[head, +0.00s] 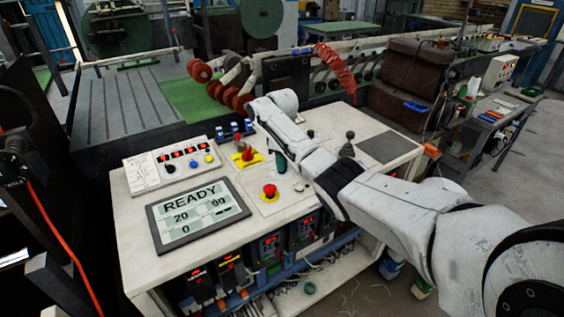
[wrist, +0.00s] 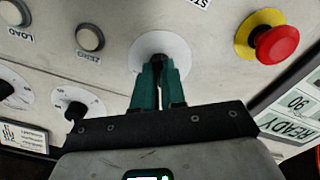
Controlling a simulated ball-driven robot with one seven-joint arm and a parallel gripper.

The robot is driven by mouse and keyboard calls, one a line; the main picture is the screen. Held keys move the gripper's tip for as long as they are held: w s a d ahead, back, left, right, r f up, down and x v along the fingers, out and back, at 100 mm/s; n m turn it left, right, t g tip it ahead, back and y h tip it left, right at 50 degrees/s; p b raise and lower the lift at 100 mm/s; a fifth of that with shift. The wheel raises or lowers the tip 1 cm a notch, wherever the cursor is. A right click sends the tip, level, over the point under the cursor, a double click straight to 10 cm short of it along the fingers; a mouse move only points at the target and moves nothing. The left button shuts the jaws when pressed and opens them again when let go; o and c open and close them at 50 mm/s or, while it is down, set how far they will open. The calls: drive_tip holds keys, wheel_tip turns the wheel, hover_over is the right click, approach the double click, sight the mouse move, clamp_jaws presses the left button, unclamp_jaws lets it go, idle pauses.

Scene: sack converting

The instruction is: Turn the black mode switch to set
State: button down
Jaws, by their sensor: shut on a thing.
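My gripper (wrist: 160,66) has teal fingers that are shut on a small black switch (wrist: 158,62) set on a round white dial plate (wrist: 146,46) in the wrist view. The fingers hide most of the switch, and I cannot read its position or any marks around it. In the head view my gripper (head: 281,162) points down at the console top, behind the red stop button, and my arm hides the switch there.
A red stop button (wrist: 277,43) on a yellow base sits near the gripper. Grey push buttons (wrist: 90,37) and other black knobs (wrist: 74,106) stand to the left. The console (head: 130,203) also carries a READY screen (head: 197,215), a red rotary switch (head: 247,153) and a black lever (head: 348,146).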

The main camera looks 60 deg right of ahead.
drive_tip(key=shift+n, duration=1.1)
drive_tip(key=shift+w, duration=0.1)
drive_tip(key=c, duration=1.2)
unclamp_jaws()
drive_tip(key=shift+r, duration=0.1)
wheel_tip(320, 180, up, 11)
drive_tip(key=b, duration=0.1)
drive_tip(key=shift+f, duration=0.2)
